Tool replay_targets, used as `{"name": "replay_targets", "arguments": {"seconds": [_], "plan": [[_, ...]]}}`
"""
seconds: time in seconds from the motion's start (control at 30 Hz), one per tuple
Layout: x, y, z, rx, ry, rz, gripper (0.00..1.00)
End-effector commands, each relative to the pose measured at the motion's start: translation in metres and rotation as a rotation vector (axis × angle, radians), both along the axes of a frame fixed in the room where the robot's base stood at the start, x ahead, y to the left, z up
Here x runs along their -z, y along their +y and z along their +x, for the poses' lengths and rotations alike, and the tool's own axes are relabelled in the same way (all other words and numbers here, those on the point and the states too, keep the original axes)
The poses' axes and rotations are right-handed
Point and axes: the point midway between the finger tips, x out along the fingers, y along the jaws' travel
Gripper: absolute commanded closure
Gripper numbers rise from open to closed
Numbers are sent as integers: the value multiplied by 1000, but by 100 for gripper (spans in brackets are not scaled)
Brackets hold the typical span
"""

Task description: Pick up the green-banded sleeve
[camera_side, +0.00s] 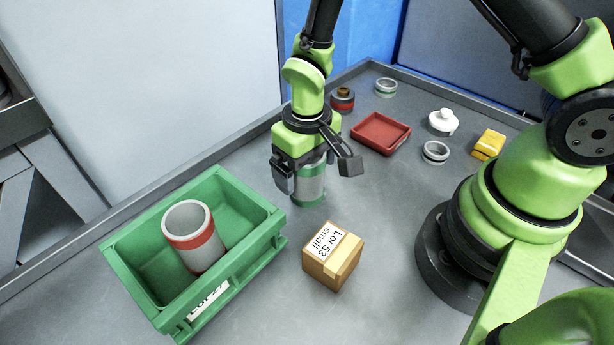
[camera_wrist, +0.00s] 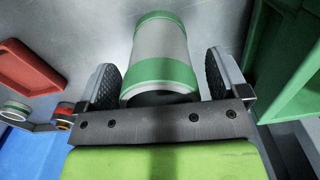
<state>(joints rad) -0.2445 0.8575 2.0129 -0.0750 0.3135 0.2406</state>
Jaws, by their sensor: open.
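The green-banded sleeve (camera_side: 309,184) is a grey cylinder with green bands near its ends. It stands upright on the grey table under my gripper (camera_side: 318,172), which hides its upper part. In the wrist view the sleeve (camera_wrist: 160,55) lies between the two dark finger pads of my gripper (camera_wrist: 162,80). The gripper is open, with a small gap visible on each side of the sleeve. I cannot tell exactly how far down the fingers reach along it.
A green crate (camera_side: 262,201) at left holds a red-banded sleeve (camera_side: 193,235). A cardboard box (camera_side: 332,257) stands in front of my gripper. Behind are a red tray (camera_side: 381,133), small rings (camera_side: 386,87), a dark red-banded part (camera_side: 342,99), a white lidded piece (camera_side: 442,122) and a yellow block (camera_side: 489,144).

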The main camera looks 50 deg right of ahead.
Motion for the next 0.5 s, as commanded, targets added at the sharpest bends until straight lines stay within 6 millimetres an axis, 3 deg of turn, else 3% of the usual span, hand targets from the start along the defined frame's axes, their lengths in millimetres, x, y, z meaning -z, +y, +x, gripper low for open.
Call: {"name": "replay_targets", "arguments": {"seconds": [0.2,0.43,0.5], "plan": [[1,0,0,0,-1,0,7],[0,0,0,0,-1,0,60],[0,0,0,0,-1,0,61]]}}
